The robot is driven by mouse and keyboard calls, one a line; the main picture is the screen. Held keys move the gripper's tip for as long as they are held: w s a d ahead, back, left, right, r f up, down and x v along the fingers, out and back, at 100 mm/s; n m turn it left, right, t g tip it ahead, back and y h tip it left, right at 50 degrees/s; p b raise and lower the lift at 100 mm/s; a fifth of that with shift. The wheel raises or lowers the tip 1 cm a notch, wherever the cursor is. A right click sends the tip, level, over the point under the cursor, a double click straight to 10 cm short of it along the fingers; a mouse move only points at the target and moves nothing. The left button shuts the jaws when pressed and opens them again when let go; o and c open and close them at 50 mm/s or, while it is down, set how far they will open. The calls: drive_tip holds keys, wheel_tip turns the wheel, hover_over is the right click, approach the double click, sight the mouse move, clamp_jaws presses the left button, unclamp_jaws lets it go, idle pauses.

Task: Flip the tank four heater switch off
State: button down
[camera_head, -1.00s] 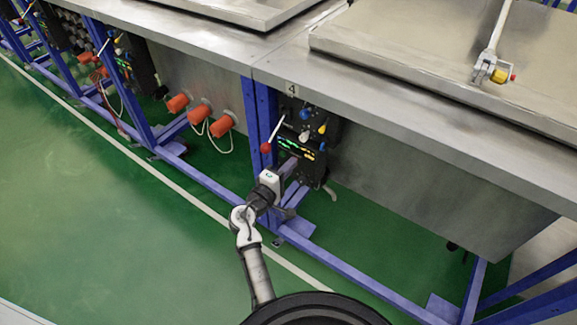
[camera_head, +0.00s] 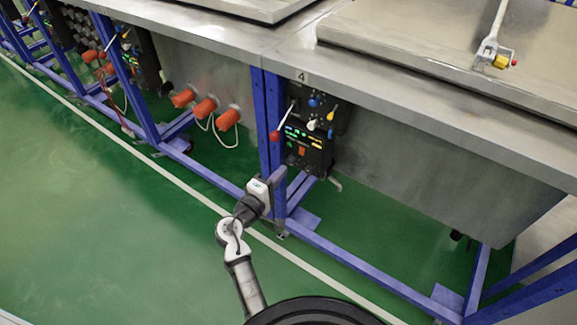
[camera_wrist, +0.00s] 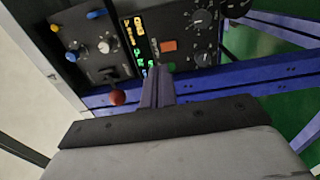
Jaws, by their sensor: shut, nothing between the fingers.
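The tank four control panel (camera_head: 318,125) hangs under the tank edge below a "4" label (camera_head: 302,77). On its lower box is an orange-red square switch (camera_head: 301,152), beside a lit green and yellow display; the wrist view also shows this switch (camera_wrist: 168,46). Its lettering and rocker position are too small to tell. My gripper (camera_head: 277,176) is in front of the panel, lower and to the left of the switch, apart from it. In the wrist view its fingers (camera_wrist: 158,78) are together and empty, pointing at the panel's lower box.
A lever with a red ball (camera_head: 275,135) sticks out at the panel's left; the ball (camera_wrist: 117,97) is left of my fingers in the wrist view. Blue frame posts (camera_head: 266,115) stand beside the panel. Orange plugs (camera_head: 205,107) hang further left. Green floor in front is clear.

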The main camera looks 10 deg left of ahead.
drive_tip(key=v, duration=0.5)
drive_tip(key=shift+r, duration=0.2)
